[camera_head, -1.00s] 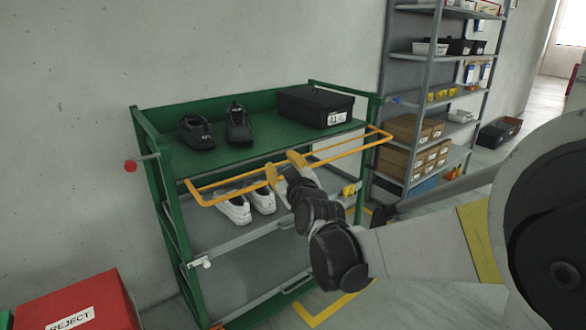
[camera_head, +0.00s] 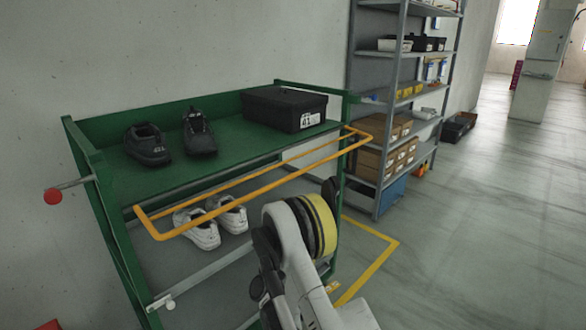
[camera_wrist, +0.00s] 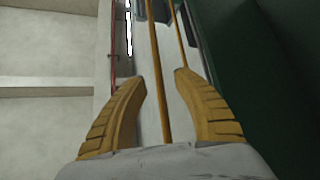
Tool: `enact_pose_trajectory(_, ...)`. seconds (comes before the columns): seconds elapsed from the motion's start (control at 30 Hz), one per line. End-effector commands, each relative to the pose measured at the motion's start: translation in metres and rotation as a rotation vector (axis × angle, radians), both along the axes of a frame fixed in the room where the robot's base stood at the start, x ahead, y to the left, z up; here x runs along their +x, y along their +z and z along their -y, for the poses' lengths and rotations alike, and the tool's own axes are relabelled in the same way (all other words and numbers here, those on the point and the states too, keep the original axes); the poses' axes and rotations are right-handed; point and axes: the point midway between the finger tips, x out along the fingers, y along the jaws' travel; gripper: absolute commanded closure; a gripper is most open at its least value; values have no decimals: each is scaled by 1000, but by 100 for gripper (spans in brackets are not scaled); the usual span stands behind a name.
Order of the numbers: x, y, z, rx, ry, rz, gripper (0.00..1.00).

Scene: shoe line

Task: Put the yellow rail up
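The yellow rail (camera_head: 262,190) is a long U-shaped bar on the front of the green rack (camera_head: 112,218). In the head view it sticks out from the rack, its long front bar a little below the top shelf's level. My gripper (camera_wrist: 163,82) shows in the wrist view with its two yellow fingers spread apart. A thin yellow bar of the rail (camera_wrist: 158,75) runs lengthwise through the gap between the fingers; I cannot tell its depth, and no finger is clearly closed on it. In the head view my fingers are hidden behind my arm.
Black shoes (camera_head: 200,136) and a black box (camera_head: 285,108) stand on the top shelf. White shoes (camera_head: 200,228) sit below, behind the rail. A red knob (camera_head: 53,196) juts out at left. A grey shelf unit (camera_head: 397,120) stands at right, with open floor beyond.

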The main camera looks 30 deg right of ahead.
Motion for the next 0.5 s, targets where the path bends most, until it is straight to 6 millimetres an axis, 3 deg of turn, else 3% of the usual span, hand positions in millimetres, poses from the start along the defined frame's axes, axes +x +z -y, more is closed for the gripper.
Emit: enact_pose_trajectory(0.5, 50, 56, 50, 0, 1, -1, 64)
